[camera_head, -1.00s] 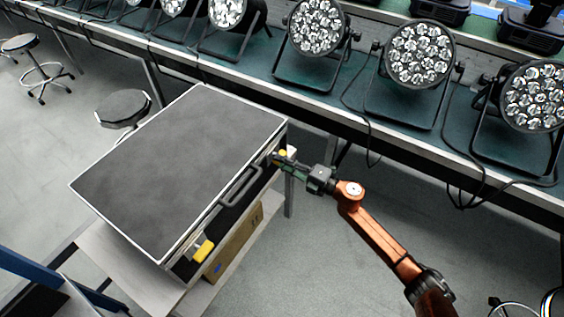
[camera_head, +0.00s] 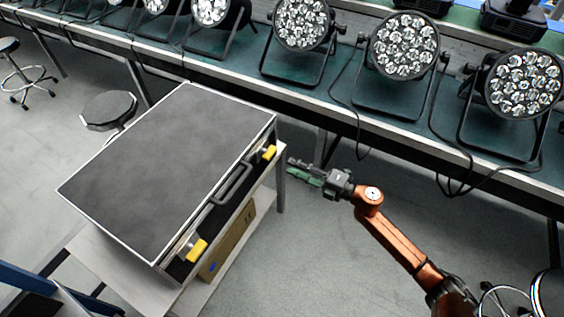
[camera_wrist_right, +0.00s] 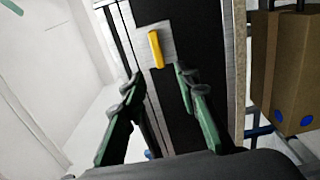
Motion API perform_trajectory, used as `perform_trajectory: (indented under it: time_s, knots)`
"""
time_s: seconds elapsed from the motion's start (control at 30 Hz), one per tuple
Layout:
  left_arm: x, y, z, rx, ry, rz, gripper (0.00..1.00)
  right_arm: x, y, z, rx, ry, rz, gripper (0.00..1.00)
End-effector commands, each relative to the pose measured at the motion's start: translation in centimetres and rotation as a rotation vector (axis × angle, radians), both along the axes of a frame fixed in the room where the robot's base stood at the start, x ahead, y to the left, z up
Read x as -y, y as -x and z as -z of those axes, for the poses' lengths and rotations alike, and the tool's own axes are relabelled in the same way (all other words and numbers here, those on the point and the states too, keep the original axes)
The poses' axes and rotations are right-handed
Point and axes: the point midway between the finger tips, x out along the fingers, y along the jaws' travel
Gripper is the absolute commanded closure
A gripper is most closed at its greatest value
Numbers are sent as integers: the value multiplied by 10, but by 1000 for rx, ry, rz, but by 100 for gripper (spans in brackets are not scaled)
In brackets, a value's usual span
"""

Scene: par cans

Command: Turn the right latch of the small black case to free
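The small black case (camera_head: 170,165) lies closed and flat, with silver edges and a black handle (camera_head: 231,186) on its front side. Its right latch (camera_head: 269,153) is a yellow tab near the right end of that side. The left latch (camera_head: 197,250), also yellow, is at the other end. In the right wrist view the right latch (camera_wrist_right: 156,49) sits on a silver plate, its bar roughly along the case seam. My right gripper (camera_head: 291,167) is apart from the latch, in front of it. Its green fingers (camera_wrist_right: 155,85) are spread, with nothing between them. My left gripper is not in view.
The case rests on a light table (camera_head: 110,262) with a cardboard box (camera_head: 228,243) on its lower shelf. A long green bench (camera_head: 330,95) with several stage lights runs behind. A stool (camera_head: 108,108) stands behind the case. The floor right of the table is open.

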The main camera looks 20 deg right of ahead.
Motion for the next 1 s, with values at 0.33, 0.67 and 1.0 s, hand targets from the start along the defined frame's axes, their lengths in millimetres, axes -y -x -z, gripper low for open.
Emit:
perform_trajectory:
  time_s: [0.33,0.67,1.0]
  knots:
    - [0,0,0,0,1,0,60,17,23,0,1,-1,-1,71]
    - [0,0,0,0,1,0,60,17,23,0,1,-1,-1,71]
    - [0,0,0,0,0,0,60,41,29,43,-109,-134,164,71]
